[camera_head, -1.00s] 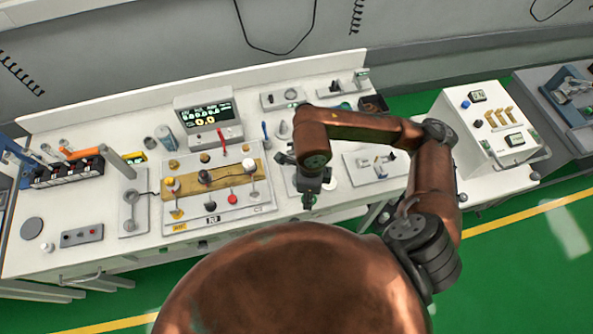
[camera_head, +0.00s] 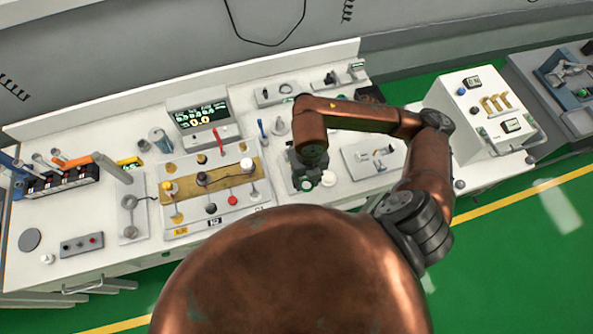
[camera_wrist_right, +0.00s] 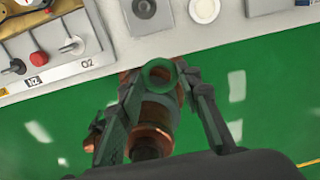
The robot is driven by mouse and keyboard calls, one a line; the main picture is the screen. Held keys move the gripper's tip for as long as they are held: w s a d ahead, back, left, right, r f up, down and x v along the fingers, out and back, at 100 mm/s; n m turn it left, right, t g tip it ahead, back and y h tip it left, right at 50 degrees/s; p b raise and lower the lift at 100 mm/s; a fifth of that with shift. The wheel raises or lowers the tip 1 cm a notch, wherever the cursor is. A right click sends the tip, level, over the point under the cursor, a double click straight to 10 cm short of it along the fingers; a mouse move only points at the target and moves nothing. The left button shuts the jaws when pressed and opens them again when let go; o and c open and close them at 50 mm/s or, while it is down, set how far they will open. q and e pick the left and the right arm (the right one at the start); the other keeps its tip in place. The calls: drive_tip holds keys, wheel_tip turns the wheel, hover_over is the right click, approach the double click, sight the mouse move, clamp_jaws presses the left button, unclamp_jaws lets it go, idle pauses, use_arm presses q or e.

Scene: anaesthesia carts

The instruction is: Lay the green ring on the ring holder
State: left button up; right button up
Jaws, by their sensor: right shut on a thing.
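My right gripper (camera_wrist_right: 160,85) is shut on the green ring (camera_wrist_right: 158,74), which shows between the fingertips in the right wrist view. In that view the ring is over the green floor, in front of the bench edge, with my copper body behind it. In the head view my right gripper (camera_head: 306,178) hangs near the front edge of the white bench, and the ring (camera_head: 306,185) shows small below it. A grey plate with a dark round centre (camera_wrist_right: 143,8) lies beyond the ring; I cannot tell whether it is the ring holder. My left gripper is out of view.
A white disc (camera_head: 328,178) lies right of the gripper. A panel with knobs and a brass strip (camera_head: 213,180) is to the left, with a display box (camera_head: 202,118) behind. A plate with small fittings (camera_head: 374,158) and a white unit (camera_head: 485,115) are to the right.

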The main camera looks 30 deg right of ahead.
drive_tip(key=w+f, duration=0.2)
drive_tip(key=w+d+f, duration=0.1)
drive_tip(key=w+f, duration=0.4)
drive_tip(key=w, duration=0.1)
drive_tip(key=shift+w+d+f+p, duration=0.2)
drive_tip(key=shift+d+p, duration=0.1)
drive_tip(key=shift+p, duration=0.1)
wheel_tip(320, 180, down, 3)
drive_tip(key=shift+p, duration=0.45)
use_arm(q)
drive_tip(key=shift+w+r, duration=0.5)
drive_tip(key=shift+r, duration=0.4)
use_arm(e)
drive_tip(key=shift+f, duration=0.1)
drive_tip(key=shift+f, duration=0.15)
drive_tip(key=o, duration=0.8)
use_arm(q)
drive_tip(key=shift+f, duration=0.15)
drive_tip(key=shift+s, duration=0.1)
